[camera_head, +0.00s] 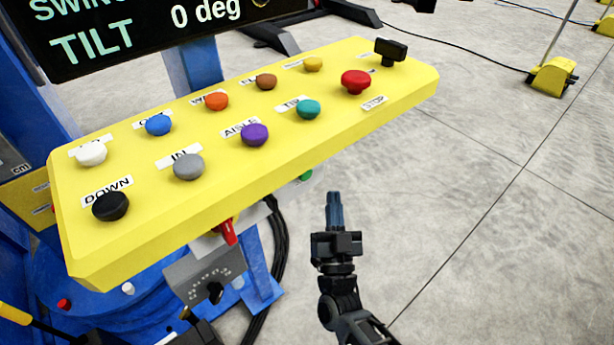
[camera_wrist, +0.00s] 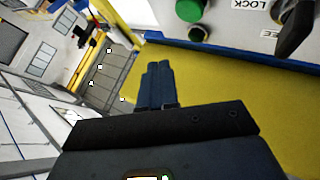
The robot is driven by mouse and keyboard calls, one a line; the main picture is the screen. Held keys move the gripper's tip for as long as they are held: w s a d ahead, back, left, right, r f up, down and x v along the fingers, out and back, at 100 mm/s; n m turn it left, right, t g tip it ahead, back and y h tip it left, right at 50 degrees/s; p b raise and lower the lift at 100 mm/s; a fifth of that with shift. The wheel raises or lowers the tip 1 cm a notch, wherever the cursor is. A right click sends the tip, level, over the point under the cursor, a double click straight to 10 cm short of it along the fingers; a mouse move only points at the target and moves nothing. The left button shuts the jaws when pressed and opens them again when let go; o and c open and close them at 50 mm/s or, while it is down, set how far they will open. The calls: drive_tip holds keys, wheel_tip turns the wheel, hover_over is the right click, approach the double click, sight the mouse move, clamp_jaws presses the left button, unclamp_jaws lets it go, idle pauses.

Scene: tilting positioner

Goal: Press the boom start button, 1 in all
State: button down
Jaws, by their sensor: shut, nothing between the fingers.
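No label reading "boom start" can be read in either view. A green button (camera_wrist: 189,10) sits on a pale panel at the top of the wrist view, cut by the edge. A green button (camera_head: 306,175) also peeks out below the yellow console's lower edge in the head view, mostly hidden. My gripper (camera_head: 334,197) is shut and empty, over the floor to the right of the console's near edge, apart from the buttons. In the wrist view its fingers (camera_wrist: 158,65) show in front of a yellow surface.
The yellow console (camera_head: 225,130) carries two rows of coloured buttons, a red STOP button (camera_head: 356,81) and a black switch (camera_head: 390,49). A red lever (camera_head: 229,232) and grey bracket (camera_head: 206,275) sit beneath. A black knob (camera_wrist: 297,30) stands near a LOCK label.

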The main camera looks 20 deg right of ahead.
drive_tip(key=shift+w+a+b, duration=0.25)
drive_tip(key=shift+w+b, duration=0.1)
drive_tip(key=shift+w, duration=0.45)
drive_tip(key=shift+w+a+b, duration=0.3)
drive_tip(key=shift+w, duration=0.55)
drive_tip(key=shift+w+a+b, duration=0.25)
drive_tip(key=shift+w+b, duration=0.1)
drive_tip(key=shift+w, duration=0.45)
drive_tip(key=shift+w, duration=0.15)
drive_tip(key=shift+w+a+b, duration=0.15)
drive_tip(key=shift+w+b, duration=0.1)
drive_tip(key=shift+b, duration=0.1)
drive_tip(key=shift+w+a+b, duration=0.15)
drive_tip(key=shift+w+b, duration=0.15)
drive_tip(key=shift+w, duration=0.15)
idle(0.7)
idle(0.3)
drive_tip(key=shift+s+d+p, duration=0.3)
drive_tip(key=shift+s, duration=0.55)
drive_tip(key=shift+s, duration=0.1)
drive_tip(key=s, duration=0.1)
drive_tip(key=s+d+p, duration=0.1)
drive_tip(key=s, duration=0.2)
drive_tip(key=shift+s+d, duration=0.3)
